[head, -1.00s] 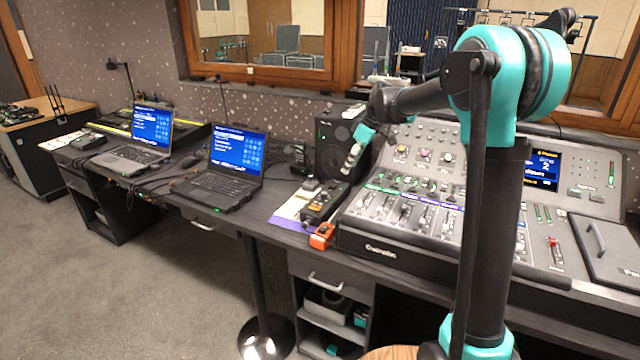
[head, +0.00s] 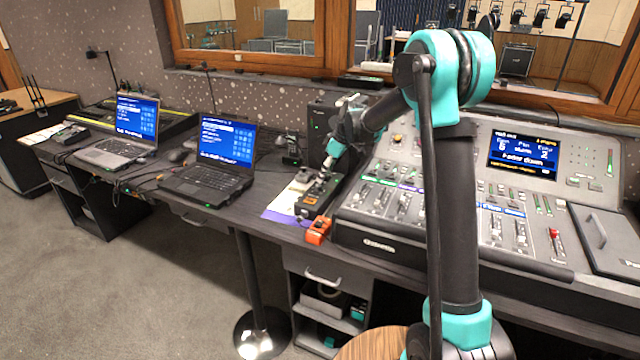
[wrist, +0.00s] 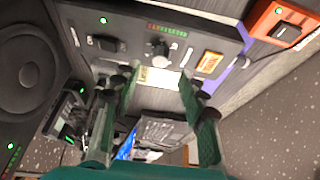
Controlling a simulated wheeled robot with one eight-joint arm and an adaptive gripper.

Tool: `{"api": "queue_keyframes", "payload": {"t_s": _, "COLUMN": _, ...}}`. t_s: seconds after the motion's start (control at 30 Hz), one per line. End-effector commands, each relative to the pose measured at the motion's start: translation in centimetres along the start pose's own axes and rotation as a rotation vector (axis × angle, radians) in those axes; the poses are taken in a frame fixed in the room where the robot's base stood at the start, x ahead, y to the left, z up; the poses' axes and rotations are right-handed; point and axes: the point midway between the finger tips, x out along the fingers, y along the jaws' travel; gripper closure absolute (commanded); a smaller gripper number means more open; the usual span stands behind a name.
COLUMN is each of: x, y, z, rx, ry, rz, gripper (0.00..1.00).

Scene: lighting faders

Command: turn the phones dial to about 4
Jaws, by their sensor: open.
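A small black control box (head: 314,202) sits on the desk left of the mixing console. In the wrist view the same box (wrist: 115,40) shows a grey knob (wrist: 160,49) below a row of small lights. I take this knob for the phones dial; its pointer and any numbers are too small to read. My gripper (wrist: 158,84) is open, with its dark green fingers apart, and the knob appears just beyond the fingertips, between them. No contact shows. In the head view my gripper (head: 326,172) is low over the box and partly hides it.
An orange box (head: 318,230) sits at the front end of the black box; it also shows in the wrist view (wrist: 285,25). A dark speaker (head: 322,130) stands behind. The console (head: 365,242) is close on the right, and a laptop (head: 208,183) stands left.

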Motion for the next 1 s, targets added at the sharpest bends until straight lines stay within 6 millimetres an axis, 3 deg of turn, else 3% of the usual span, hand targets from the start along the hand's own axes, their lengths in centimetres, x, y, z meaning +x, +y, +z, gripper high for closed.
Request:
{"api": "queue_keyframes", "payload": {"t_s": 0.1, "x": 2.2, "y": 0.0, "z": 0.0, "rx": -0.001, "ry": 0.0, "rz": 0.0, "gripper": 0.57}}
{"api": "queue_keyframes", "payload": {"t_s": 0.3, "x": 4.5, "y": 0.0, "z": 0.0, "rx": 0.0, "ry": -0.001, "rz": 0.0, "gripper": 0.57}}
{"api": "queue_keyframes", "payload": {"t_s": 0.7, "x": 5.3, "y": 0.0, "z": 0.0, "rx": 0.0, "ry": 0.0, "rz": 0.0, "gripper": 0.57}}
{"api": "queue_keyframes", "payload": {"t_s": 1.0, "x": 5.3, "y": 0.0, "z": 0.0, "rx": 0.001, "ry": 0.0, "rz": 0.0, "gripper": 0.92}}
